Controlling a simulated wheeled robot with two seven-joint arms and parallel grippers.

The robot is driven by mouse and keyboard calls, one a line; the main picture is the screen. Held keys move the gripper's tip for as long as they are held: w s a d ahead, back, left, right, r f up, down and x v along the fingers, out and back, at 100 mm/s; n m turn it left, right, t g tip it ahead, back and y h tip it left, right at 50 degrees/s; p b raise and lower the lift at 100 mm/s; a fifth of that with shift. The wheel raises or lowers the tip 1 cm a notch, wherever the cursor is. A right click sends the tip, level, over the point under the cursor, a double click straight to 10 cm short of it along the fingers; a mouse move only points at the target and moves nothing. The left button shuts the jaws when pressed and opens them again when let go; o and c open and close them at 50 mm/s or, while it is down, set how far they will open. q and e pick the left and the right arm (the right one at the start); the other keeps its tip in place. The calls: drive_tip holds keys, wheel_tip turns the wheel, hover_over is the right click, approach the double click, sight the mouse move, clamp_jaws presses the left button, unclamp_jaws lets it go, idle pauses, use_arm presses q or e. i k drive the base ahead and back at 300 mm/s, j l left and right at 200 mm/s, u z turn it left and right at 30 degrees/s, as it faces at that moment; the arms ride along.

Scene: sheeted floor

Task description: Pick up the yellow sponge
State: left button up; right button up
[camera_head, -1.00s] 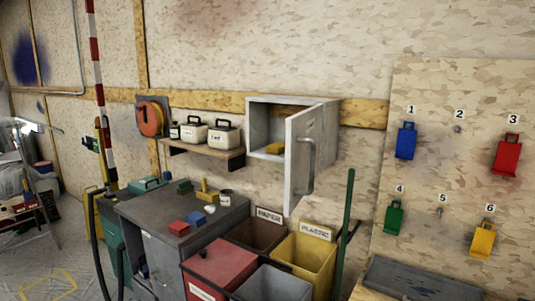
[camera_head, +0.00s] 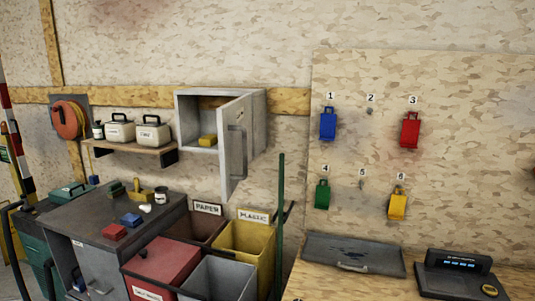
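A small yellow block that looks like the sponge (camera_head: 208,140) lies on the floor of the grey wall cabinet (camera_head: 185,118). The cabinet door (camera_head: 236,148) stands open and swings out to the right of the opening, leaving the yellow block in sight. Neither of my grippers shows in the head view.
A dark workbench (camera_head: 98,212) with small coloured items stands at the lower left. A yellow bin (camera_head: 243,243), a red bin (camera_head: 163,262) and a grey bin (camera_head: 217,280) stand below the cabinet. A green pole (camera_head: 280,225) rises beside them. A shelf (camera_head: 130,148) holds white containers.

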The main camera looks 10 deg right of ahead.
sight(210, 140)
drive_tip(key=z, duration=5)
drive_tip(key=k+u, duration=0.1)
drive_tip(key=u, duration=4.9)
drive_tip(key=i+j+z, duration=0.4)
drive_tip(key=i+j, duration=0.75)
